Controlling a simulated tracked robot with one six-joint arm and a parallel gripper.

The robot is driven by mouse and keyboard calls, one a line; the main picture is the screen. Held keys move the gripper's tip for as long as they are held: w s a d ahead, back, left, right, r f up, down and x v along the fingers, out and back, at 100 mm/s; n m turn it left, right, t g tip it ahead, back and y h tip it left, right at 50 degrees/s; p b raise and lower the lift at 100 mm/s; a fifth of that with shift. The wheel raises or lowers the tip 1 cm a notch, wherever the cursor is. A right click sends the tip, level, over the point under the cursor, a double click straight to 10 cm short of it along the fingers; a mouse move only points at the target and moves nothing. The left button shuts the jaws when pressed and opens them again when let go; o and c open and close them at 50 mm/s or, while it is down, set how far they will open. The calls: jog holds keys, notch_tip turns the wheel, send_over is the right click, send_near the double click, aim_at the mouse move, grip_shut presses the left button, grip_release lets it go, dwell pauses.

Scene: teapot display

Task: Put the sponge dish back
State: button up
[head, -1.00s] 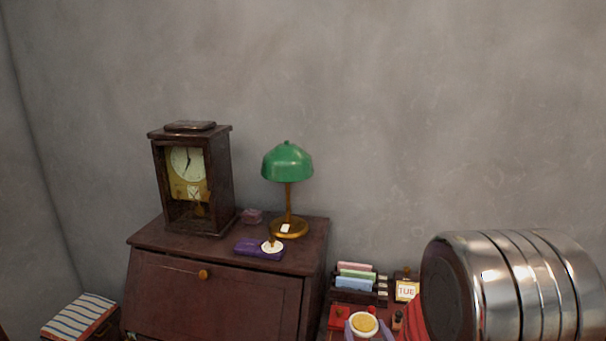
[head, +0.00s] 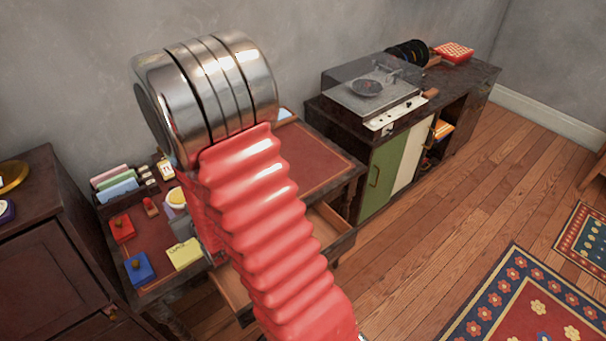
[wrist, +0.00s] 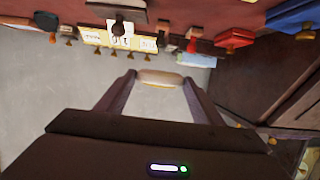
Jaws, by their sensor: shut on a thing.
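The sponge dish (head: 177,197) is a small round white dish with a yellow sponge in it. My gripper (wrist: 160,79) is shut on it, with a purple-grey finger at each side. In the wrist view the dish (wrist: 160,77) shows edge-on between the fingertips. In the head view the dish is over or near the back of the writing desk (head: 320,155), just in front of the day calendar (head: 166,169). My red arm sleeve hides part of the desk. I cannot tell whether the dish touches the desk top.
A letter rack (head: 118,186), red box (head: 122,228), blue box (head: 139,268) and yellow pad (head: 185,254) crowd the desk's left. Its right top is bare. A drawer (head: 325,232) stands open. A record player (head: 370,90) sits on a cabinet to the right.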

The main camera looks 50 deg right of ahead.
jog(key=s+d+f+m+g+h, duration=0.1)
jog(key=s+d+m+h, duration=0.25)
jog(key=d, duration=1.65)
jog(key=m+g+h, duration=0.1)
jog(key=h, duration=0.1)
send_over(308, 179)
jog(key=shift+f, duration=0.6)
jog(key=shift+f, duration=2.9)
jog(key=shift+f, duration=1.9)
jog(key=shift+f, duration=0.15)
